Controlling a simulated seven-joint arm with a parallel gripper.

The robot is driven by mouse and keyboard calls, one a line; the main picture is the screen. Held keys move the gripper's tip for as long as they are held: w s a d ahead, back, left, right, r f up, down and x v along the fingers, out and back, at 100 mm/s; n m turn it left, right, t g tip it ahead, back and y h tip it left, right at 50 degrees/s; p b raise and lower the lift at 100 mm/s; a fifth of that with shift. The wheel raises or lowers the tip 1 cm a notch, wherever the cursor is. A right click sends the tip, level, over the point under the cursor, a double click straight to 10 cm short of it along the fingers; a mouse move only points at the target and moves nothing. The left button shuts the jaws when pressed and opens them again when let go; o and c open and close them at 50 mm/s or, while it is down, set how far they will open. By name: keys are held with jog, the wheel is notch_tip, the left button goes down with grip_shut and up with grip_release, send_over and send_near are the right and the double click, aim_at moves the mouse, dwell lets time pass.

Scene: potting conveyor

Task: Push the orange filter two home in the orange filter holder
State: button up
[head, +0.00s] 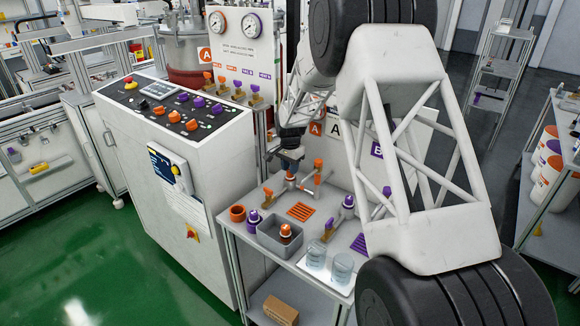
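My gripper (290,163) points down at the back left of the grey workbench, small in the head view. Directly below it is a small orange and white piece (290,176), at the left end of metal pipework with an orange part (317,165). This looks like the orange filter in or on its holder. I cannot tell the filter from the holder, how deep it sits, or whether my fingers touch it. The fingertips are too small to read. Another orange and white filter (285,231) stands in a grey bin (268,244) nearer the front.
Purple-marked pipework (348,201) is to the right. Two clear beakers (316,255) (342,268) stand on a white tray at the front. A control cabinet (165,150) borders the left.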

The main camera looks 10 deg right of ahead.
jog(key=o, duration=0.5)
jog(key=shift+r, duration=3.9)
